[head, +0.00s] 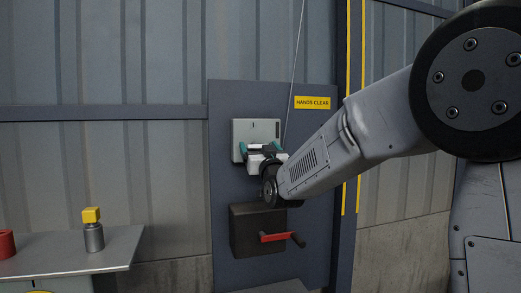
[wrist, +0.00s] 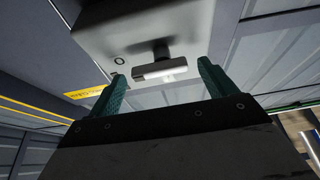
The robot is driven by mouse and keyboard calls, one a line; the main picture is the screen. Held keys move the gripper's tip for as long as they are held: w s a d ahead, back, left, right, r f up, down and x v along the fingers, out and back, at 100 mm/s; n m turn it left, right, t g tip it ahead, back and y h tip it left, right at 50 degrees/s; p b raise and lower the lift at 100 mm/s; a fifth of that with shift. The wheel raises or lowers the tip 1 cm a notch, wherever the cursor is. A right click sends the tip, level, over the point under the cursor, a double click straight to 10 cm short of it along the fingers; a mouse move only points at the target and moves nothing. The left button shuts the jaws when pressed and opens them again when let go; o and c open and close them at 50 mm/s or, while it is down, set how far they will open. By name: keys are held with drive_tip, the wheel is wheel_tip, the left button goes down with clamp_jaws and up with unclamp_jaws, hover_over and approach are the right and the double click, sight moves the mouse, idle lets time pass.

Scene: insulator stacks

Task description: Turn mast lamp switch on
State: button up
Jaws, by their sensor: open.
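A pale grey switch box (head: 256,127) is mounted on the dark blue panel in the head view; my gripper covers its lower part. In the wrist view the box (wrist: 105,22) fills the top, with a dark stem and a grey bar-shaped switch knob (wrist: 153,71). An "O" mark shows to the left of the knob. My gripper (head: 260,149) is in front of the box. In the wrist view its teal fingers (wrist: 162,70) are open, one on each side of the knob, with visible gaps. I cannot tell the depth of the fingertips relative to the knob.
A black box (head: 252,223) with a red-handled crank (head: 277,237) is below my gripper. A yellow "HANDS CLEAR" sign (head: 312,102) is at the upper right, near a thin cable. A table (head: 75,254) at the lower left holds a yellow-topped grey cylinder (head: 93,232) and a red ring-like piece (head: 7,244).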

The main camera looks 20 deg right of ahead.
drive_tip(key=c, duration=1)
drive_tip(key=shift+n, duration=0.4)
drive_tip(key=n+y, duration=0.2)
drive_tip(key=n, duration=0.1)
drive_tip(key=n+g+y, duration=0.1)
drive_tip(key=n, duration=0.2)
drive_tip(key=shift+d+n+y, duration=0.15)
drive_tip(key=shift+n+y, duration=0.15)
drive_tip(key=shift+y, duration=0.1)
drive_tip(key=n+y, duration=0.1)
drive_tip(key=n, duration=0.1)
drive_tip(key=n+g+y, duration=0.1)
drive_tip(key=n, duration=0.1)
drive_tip(key=shift+r+n, duration=0.2)
drive_tip(key=shift+n, duration=0.2)
drive_tip(key=n+g, duration=0.1)
drive_tip(key=n, duration=0.2)
drive_tip(key=n+g+y, duration=0.1)
drive_tip(key=n, duration=0.2)
drive_tip(key=shift+r, duration=0.15)
drive_tip(key=shift+a+n+g, duration=0.15)
drive_tip(key=shift+n+g, duration=0.35)
drive_tip(key=shift+n, duration=0.55)
drive_tip(key=shift+a+n+g, duration=0.1)
drive_tip(key=shift+n+g, duration=0.4)
drive_tip(key=shift+n, duration=0.55)
